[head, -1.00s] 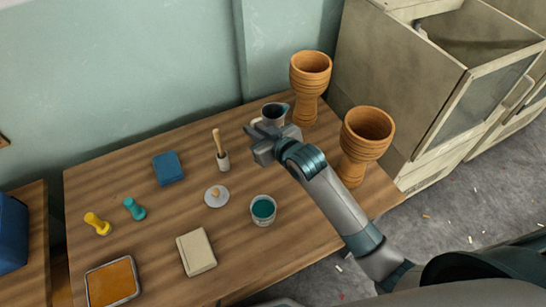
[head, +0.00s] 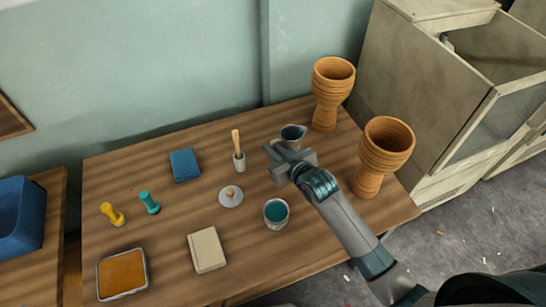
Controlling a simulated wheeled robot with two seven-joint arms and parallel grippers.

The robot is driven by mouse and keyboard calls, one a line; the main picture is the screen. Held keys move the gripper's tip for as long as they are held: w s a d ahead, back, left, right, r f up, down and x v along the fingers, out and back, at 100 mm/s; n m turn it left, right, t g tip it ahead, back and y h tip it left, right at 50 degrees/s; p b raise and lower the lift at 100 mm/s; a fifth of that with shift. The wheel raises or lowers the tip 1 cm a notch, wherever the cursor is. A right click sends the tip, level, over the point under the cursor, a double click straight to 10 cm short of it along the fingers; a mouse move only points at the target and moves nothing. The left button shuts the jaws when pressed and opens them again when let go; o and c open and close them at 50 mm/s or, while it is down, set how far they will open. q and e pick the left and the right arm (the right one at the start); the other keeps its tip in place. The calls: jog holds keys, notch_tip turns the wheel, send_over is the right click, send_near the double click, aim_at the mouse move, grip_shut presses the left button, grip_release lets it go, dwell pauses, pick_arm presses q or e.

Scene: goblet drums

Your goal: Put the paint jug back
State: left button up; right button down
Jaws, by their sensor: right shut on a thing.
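The paint jug (head: 293,134) is a small grey vessel with a dark teal inside and a spout to the right. It looks upright near the back right of the wooden table (head: 160,226), left of the goblet drums. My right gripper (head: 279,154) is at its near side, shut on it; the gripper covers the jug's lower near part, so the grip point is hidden. I cannot tell whether the jug's base touches the table. My left gripper is not in view.
Two ribbed orange goblet drums (head: 330,92) (head: 383,146) stand at the right. A cabinet (head: 430,90) stands right.

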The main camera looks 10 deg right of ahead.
jog(key=shift+f, duration=0.3)
jog(key=shift+f, duration=1.85)
jog(key=shift+f, duration=0.2)
jog(key=c, duration=1.9)
grip_release()
jog(key=shift+o, duration=0.2)
jog(key=shift+r, duration=0.15)
